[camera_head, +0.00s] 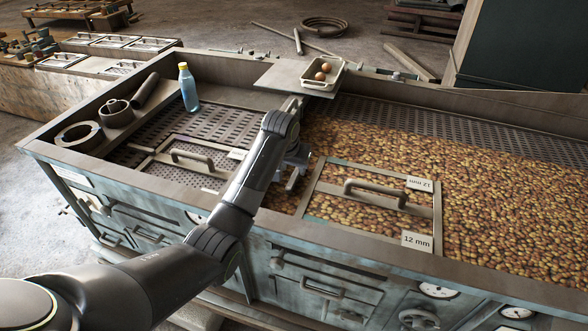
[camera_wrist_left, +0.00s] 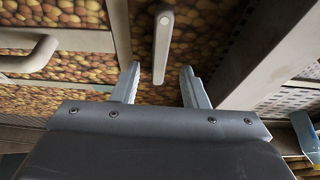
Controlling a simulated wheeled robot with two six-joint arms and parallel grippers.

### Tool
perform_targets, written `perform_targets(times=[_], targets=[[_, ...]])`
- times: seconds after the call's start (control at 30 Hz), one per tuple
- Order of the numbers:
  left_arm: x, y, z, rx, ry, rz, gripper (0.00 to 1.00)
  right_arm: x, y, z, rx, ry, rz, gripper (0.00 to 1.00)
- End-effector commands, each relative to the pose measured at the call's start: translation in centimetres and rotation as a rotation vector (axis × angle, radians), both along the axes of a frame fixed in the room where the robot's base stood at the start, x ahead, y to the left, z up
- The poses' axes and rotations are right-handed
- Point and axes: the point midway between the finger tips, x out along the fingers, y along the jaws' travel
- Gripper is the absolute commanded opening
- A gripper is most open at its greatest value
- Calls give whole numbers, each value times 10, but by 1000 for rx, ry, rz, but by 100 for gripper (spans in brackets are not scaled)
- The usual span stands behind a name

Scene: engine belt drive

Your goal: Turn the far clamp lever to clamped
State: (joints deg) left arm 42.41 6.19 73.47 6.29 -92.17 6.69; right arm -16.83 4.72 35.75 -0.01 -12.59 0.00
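A grey clamp lever (camera_wrist_left: 162,48), a slim bar with a rounded, pinned end, shows in the left wrist view. It runs down the picture towards the gap between my left gripper's fingers. My left gripper (camera_wrist_left: 161,86) is open, with one finger on each side of the lever's lower end and visible gaps between. In the head view my left gripper (camera_head: 291,178) is low beside the left edge of the 12 mm screen frame (camera_head: 311,191). My arm hides the lever there, and I cannot read its clamp state. My right gripper is not in view.
The screen frame's handle (camera_head: 376,193) rises right of my gripper. Left are another handled panel (camera_head: 192,158), a blue bottle (camera_head: 188,88) and metal rings (camera_head: 79,134). A tray of brown round things (camera_head: 309,76) stands behind. Small produce fills the bed (camera_head: 490,185) at right.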

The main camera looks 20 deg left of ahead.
Motion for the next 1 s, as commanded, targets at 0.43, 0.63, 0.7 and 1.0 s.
perform_targets(times=[0.43, 0.63, 0.7, 1.0], targets=[[14, 0, -36, 1, 1, 0, 40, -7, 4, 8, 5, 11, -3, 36], [15, 0, -38, 1, 0, 0, 40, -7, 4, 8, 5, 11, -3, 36], [15, 0, -38, 1, 0, 0, 40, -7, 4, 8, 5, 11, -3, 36], [15, 0, -37, 0, 0, 0, 6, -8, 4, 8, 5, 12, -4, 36]])
